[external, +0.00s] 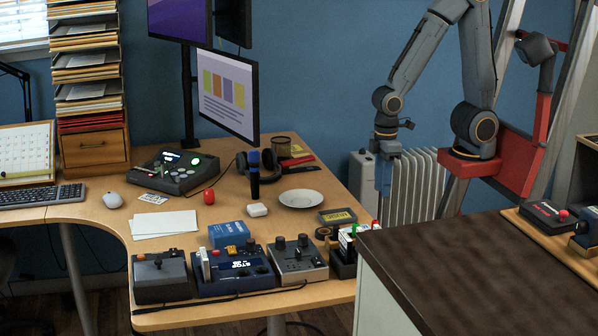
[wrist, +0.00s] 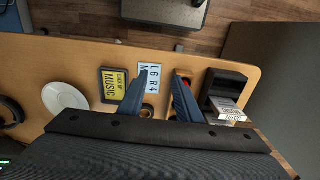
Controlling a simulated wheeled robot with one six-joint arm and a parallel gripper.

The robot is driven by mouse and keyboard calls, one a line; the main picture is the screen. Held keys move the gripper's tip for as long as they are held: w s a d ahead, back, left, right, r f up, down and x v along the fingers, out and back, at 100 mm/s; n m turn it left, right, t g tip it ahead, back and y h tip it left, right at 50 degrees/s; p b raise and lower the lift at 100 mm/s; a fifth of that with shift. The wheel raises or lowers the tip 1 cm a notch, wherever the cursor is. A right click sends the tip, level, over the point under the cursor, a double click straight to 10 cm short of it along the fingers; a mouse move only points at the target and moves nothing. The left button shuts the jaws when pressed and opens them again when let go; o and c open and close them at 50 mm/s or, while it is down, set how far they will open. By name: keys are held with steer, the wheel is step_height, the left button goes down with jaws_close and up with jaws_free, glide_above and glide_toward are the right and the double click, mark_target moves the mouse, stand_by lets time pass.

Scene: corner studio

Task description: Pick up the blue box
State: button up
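The blue box (external: 230,235) lies on the desk, just behind the dark blue control unit (external: 236,271). It has faint lighter print on it. I cannot make it out in the wrist view. My gripper (external: 384,180) hangs pointing down at the right, in front of the radiator and well to the right of the blue box. In the wrist view, my gripper's two blue fingers (wrist: 158,98) are spread apart, with nothing held between them. A pale label marked L6 R4 shows below, partly behind the left finger.
A white plate (external: 300,198), a yellow-labelled black case (external: 338,216), a white earbud case (external: 257,210) and a standing microphone (external: 254,172) are nearby. Grey units flank the control unit. White paper (external: 165,224) lies left. A dark-topped cabinet (external: 480,270) stands at the right.

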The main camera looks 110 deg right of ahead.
steer(key=shift+o, duration=0.2)
steer(key=o, duration=1.4)
steer(key=n+t+p, duration=0.1)
steer(key=t+p, duration=0.1)
steer(key=t, duration=0.2)
glide_above(230, 228)
steer(key=s, duration=0.2)
step_height(230, 228, down, 5)
steer(key=shift+a+r, duration=0.1)
steer(key=shift+a, duration=0.05)
steer(key=shift+p+x, duration=0.95)
steer(key=shift+x, duration=2.9)
steer(key=shift+s, duration=0.15)
steer(key=shift+f, duration=0.3)
steer(key=shift+c, duration=0.3)
